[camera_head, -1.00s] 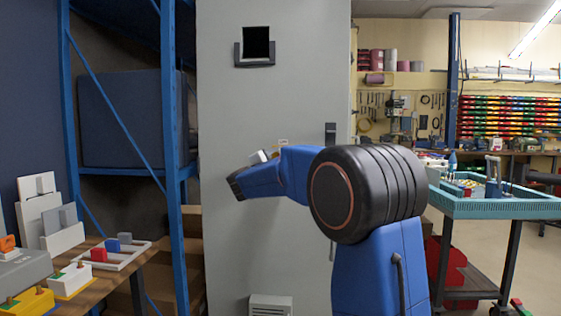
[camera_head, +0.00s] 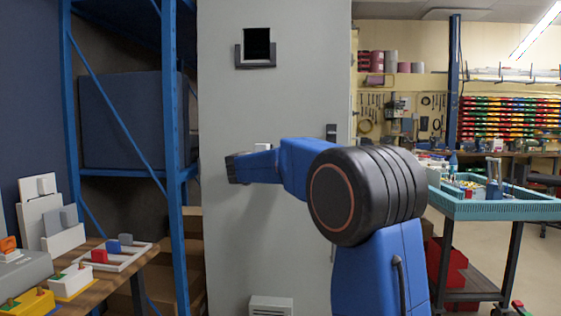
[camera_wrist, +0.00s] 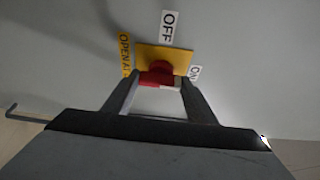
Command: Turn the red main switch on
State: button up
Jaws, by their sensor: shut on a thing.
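The red main switch (camera_wrist: 157,78) shows in the wrist view, on a yellow plate (camera_wrist: 172,55) on the grey cabinet face. The label OFF stands above the plate, ON at its right edge and a partly covered OPEN label at its left. My gripper (camera_wrist: 160,82) has one finger on each side of the red handle and is shut on it. The handle lies roughly level in the picture, with a white mark at its right end, toward ON. In the head view my arm hides the switch and the fingers.
The tall grey cabinet (camera_head: 225,120) fills the middle, with a dark handle (camera_head: 331,132) on its door. A blue shelf rack (camera_head: 172,120) stands left, a wooden bench (camera_head: 115,281) with loose parts front left. A teal-topped trolley (camera_head: 500,209) stands right.

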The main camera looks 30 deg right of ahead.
jog(key=o, duration=1.1)
jog(key=shift+c, duration=0.2)
jog(key=v, duration=1.7)
jog(key=shift+s, duration=0.2)
jog(key=shift+a, duration=0.1)
